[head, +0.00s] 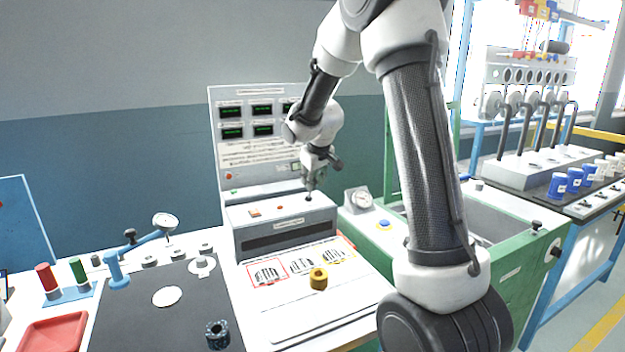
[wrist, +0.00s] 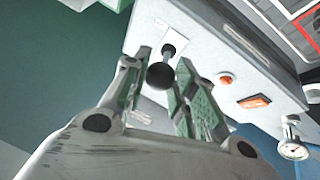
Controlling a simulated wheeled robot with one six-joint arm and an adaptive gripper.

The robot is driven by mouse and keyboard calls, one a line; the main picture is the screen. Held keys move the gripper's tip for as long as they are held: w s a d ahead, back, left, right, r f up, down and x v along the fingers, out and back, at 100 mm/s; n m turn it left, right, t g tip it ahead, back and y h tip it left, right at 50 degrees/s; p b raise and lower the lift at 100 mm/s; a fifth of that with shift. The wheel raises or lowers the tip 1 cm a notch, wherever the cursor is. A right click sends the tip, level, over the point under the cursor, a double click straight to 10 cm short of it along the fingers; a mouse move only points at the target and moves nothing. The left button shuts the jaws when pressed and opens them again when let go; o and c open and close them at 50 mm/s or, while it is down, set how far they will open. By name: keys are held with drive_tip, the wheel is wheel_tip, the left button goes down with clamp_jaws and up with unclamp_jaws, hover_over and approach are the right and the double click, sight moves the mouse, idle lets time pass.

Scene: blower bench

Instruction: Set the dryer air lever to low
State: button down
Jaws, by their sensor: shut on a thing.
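The lever (head: 308,198) is a short dark stem with a black ball knob on the right part of the top of a grey box (head: 245,248). My gripper (head: 311,184) points down at it from above. In the wrist view the black ball knob (wrist: 160,76) sits between the two fingers of my gripper (wrist: 163,62), and its stem rises from a white plate. My gripper is shut on the lever. The plate's markings cannot be read, so the lever's setting is unclear.
An orange rocker switch (wrist: 254,102) and a round orange button (wrist: 226,79) are on the same box top. A display panel (head: 262,140) stands behind it. A dial gauge (head: 359,200) stands to the right.

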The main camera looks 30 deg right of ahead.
drive_tip(key=shift+s+f, duration=0.3)
drive_tip(key=shift+f, duration=0.1)
drive_tip(key=c, duration=1.1)
unclamp_jaws()
drive_tip(key=shift+r, duration=0.15)
drive_tip(key=shift+r, duration=0.25)
drive_tip(key=v, duration=1.1)
drive_tip(key=shift+s+r, duration=0.15)
drive_tip(key=shift+r, duration=0.1)
